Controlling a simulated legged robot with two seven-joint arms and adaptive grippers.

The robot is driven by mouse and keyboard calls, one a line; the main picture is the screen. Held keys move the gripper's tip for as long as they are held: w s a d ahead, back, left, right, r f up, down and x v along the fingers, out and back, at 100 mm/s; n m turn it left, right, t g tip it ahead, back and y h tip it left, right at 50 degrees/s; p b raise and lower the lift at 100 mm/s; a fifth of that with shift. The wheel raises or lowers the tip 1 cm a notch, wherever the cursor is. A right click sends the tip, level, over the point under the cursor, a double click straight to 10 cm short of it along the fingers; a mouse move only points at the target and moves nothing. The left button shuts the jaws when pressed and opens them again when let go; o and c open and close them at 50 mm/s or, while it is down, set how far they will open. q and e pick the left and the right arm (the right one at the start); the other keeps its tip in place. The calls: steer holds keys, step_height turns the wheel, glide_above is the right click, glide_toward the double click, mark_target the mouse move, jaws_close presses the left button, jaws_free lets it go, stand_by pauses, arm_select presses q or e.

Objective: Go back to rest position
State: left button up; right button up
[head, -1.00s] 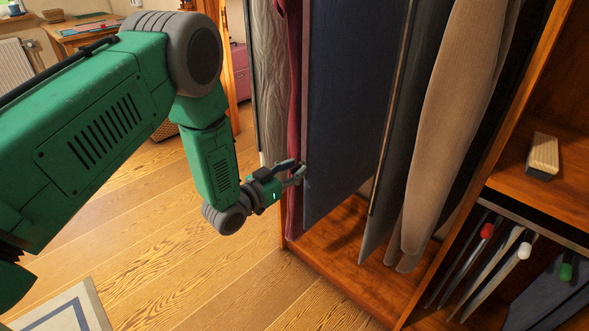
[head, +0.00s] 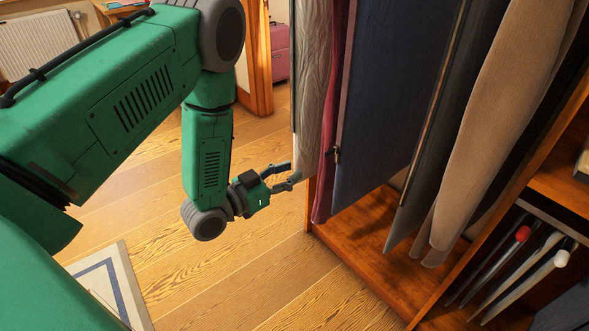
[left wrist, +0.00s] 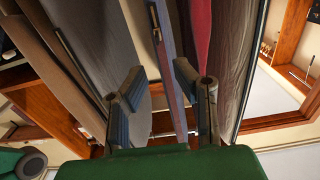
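My left gripper (head: 290,176) is in the middle of the head view, in front of the lower left edge of the hanging clothes. Its two fingers are apart and nothing is between them. In the left wrist view the open fingers (left wrist: 157,90) also show, with the hanging clothes beyond them. A dark blue garment or panel (head: 385,100) hangs just to the right of the gripper, with a small dark knob-like piece on its left edge. My right gripper is not in view.
The wooden wardrobe (head: 350,290) stands at right with grey, maroon, dark and beige clothes (head: 505,110) hanging in it. Items with red and white ends hang at lower right. A rug (head: 120,285) lies at lower left. The wooden floor (head: 225,265) below the gripper is clear.

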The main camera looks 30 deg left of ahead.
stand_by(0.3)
arm_select(q)
steer(key=s+d+f+n+g+y+p, duration=0.2)
steer(key=s+d+f+g+y, duration=0.15)
steer(key=s+f+g, duration=0.7)
steer(key=s+f+g+y, duration=0.1)
steer(key=s+f+g, duration=0.1)
steer(key=s, duration=0.7)
steer(key=s+f+n+g+y+p, duration=0.1)
steer(key=s+g, duration=0.3)
steer(key=s, duration=0.5)
steer(key=shift+s+a+f+y, duration=0.35)
steer(key=shift+a+f, duration=0.1)
steer(key=shift+f, duration=0.3)
steer(key=shift+w, duration=0.1)
